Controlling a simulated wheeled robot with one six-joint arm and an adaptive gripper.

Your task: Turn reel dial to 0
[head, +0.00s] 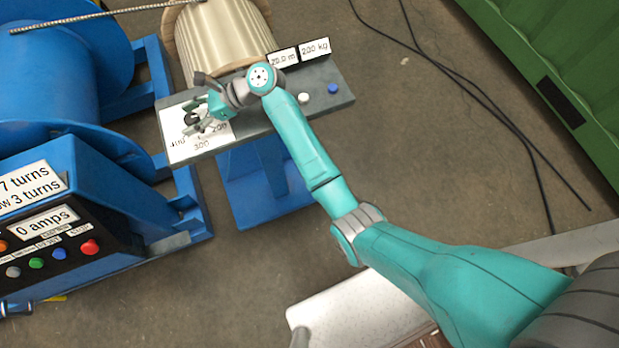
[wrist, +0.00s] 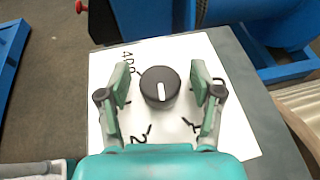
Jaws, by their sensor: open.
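The reel dial (wrist: 152,92) is a round black knob with a short white line on its face, on a white scale plate (wrist: 190,50). In the wrist view the line runs nearly straight up and down; which end points is unclear. "400" shows at the knob's upper left and a partly hidden "2" below it. My gripper (wrist: 160,80) is open, one finger on each side of the knob, with a visible gap on both sides. In the head view my gripper (head: 194,117) is over the left end of the panel and partly hides the dial.
The grey panel (head: 275,121) also carries a white button (head: 304,98) and a blue button (head: 333,89). Signs reading about 20.0 m (head: 283,58) and 200 kg (head: 315,48) stand behind. A pale reel (head: 225,38) and a blue winch (head: 60,80) are close by.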

